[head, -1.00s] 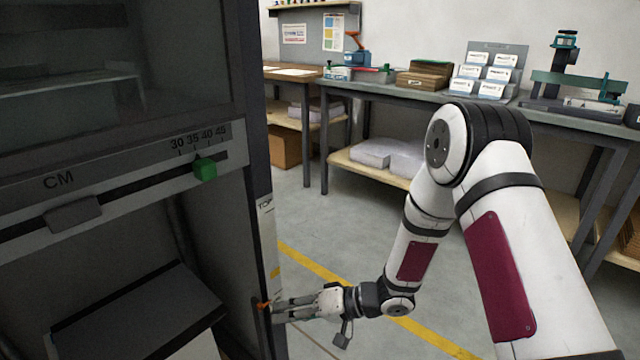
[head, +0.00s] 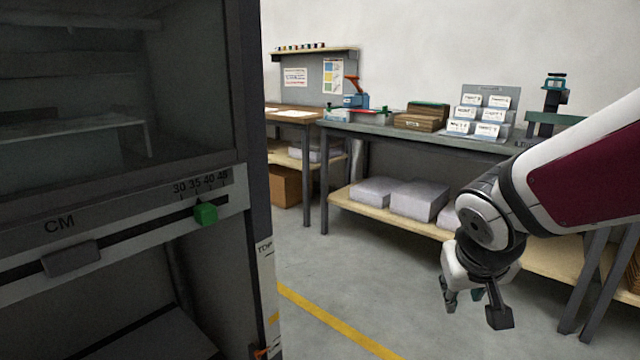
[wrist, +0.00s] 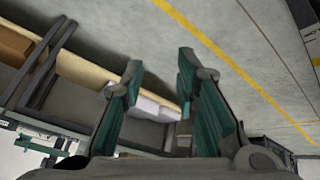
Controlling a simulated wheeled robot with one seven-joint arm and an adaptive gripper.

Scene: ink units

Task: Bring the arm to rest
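My arm reaches in from the right of the head view, bent and clear of the grey machine (head: 250,120). My gripper (head: 450,300) hangs at the lower right of the head view, in front of the workbench, with its fingers mostly turned away. In the wrist view my gripper (wrist: 158,75) shows its two teal-padded fingers spread apart. Nothing is between them, only floor and bench behind. Nothing touches the gripper.
The grey machine at left has a green slider tab (head: 206,213) on its scale. A long workbench (head: 400,130) stands behind the arm, with paper stacks (head: 418,200) on its lower shelf. The grey floor (head: 345,270) with a yellow line is clear between.

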